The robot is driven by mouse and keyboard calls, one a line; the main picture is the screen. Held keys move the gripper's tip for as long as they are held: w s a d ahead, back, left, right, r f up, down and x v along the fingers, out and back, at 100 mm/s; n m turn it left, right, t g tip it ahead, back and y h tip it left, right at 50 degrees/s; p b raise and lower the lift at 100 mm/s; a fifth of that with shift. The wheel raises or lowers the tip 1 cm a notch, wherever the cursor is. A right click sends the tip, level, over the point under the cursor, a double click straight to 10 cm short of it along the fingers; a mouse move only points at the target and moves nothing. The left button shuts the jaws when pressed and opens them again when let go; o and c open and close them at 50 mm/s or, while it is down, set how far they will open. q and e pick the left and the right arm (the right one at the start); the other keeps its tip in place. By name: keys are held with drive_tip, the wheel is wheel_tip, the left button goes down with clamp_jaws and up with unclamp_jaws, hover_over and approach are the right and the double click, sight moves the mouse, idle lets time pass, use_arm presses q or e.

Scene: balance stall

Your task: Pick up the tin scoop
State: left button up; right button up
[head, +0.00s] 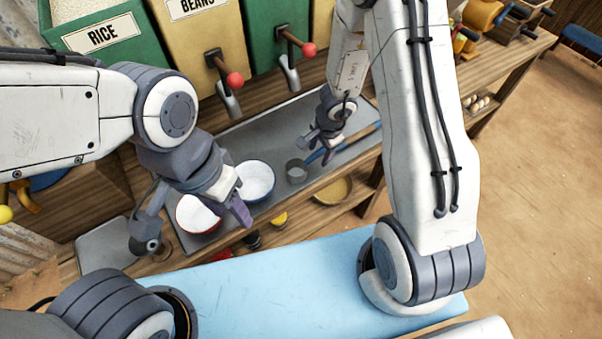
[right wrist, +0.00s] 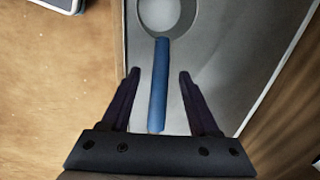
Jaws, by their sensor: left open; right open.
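The tin scoop (head: 297,171) lies on the grey metal tray (head: 245,143), its round grey cup to the left and its blue handle toward the right. In the right wrist view the cup is at the top and the blue handle (right wrist: 158,88) runs down between the fingers. My right gripper (right wrist: 159,74) is open with one finger on each side of the handle in the picture; contact cannot be told. In the head view my right gripper (head: 318,147) is over the scoop and partly covers the handle. My left gripper (head: 236,208) is open near the bowls.
A blue-rimmed bowl (head: 255,181) and a red-rimmed bowl (head: 190,214), both with white contents, stand left of the scoop. Green RICE (head: 128,55) and yellow BEANS (head: 190,48) bins with red-knobbed spouts stand behind the tray. A shelf below holds a yellowish bowl (head: 334,191).

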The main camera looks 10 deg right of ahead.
drive_tip(key=shift+w+f, duration=0.1)
drive_tip(key=shift+f, duration=0.25)
drive_tip(key=shift+c, duration=0.3)
clamp_jaws()
drive_tip(key=shift+r, duration=0.15)
